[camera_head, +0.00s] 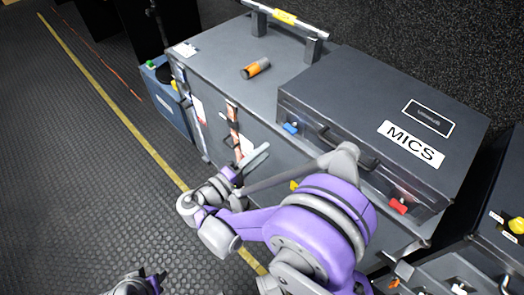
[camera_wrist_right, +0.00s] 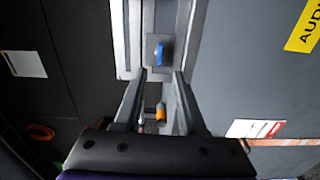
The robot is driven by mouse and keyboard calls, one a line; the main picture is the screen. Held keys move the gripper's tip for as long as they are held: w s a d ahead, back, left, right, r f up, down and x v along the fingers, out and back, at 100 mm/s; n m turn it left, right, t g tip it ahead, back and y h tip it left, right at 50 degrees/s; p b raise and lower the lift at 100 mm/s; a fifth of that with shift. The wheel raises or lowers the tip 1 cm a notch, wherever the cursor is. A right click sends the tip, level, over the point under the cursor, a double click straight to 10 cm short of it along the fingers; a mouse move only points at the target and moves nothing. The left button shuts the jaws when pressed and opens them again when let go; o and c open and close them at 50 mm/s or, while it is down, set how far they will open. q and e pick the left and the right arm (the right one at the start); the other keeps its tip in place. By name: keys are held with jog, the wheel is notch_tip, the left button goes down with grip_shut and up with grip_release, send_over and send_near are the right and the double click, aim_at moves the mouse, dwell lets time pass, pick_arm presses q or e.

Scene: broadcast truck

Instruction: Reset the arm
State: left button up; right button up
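My right arm is purple and grey and reaches across the middle of the head view. Its gripper (camera_head: 252,165) is in front of the side of the large grey case (camera_head: 222,58), below its top edge. In the right wrist view the two fingers of this gripper (camera_wrist_right: 159,74) stand apart, and nothing is clamped between them. A small part of my left arm (camera_head: 137,285) shows at the bottom edge of the head view; its finger opening cannot be made out.
A dark case labelled MICS (camera_head: 375,105) sits on the large case, beside an orange and dark cylinder (camera_head: 255,68). A blue latch (camera_wrist_right: 159,54) shows beyond the right fingers. A blue box (camera_head: 168,98) stands at the back left. The left floor (camera_head: 75,165) is clear.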

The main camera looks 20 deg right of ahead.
jog(key=s+d+f+g+y, duration=0.3)
jog(key=s+d+f+y, duration=0.2)
jog(key=s+d+y, duration=0.25)
jog(key=s+a+f+m+y, duration=0.35)
jog(key=s+a+y, duration=0.35)
jog(key=s+y, duration=0.3)
pick_arm(q)
notch_tip(320, 180, up, 19)
jog(key=w+p, duration=0.2)
jog(key=p, duration=1.5)
jog(key=shift+r+t, duration=0.15)
jog(key=shift+t, duration=0.25)
pick_arm(e)
notch_tip(320, 180, up, 20)
jog(key=w+t, duration=0.1)
jog(key=shift+r+m+t+h, duration=0.15)
jog(key=shift+m+t+h, duration=0.15)
jog(key=shift+m+h, duration=0.15)
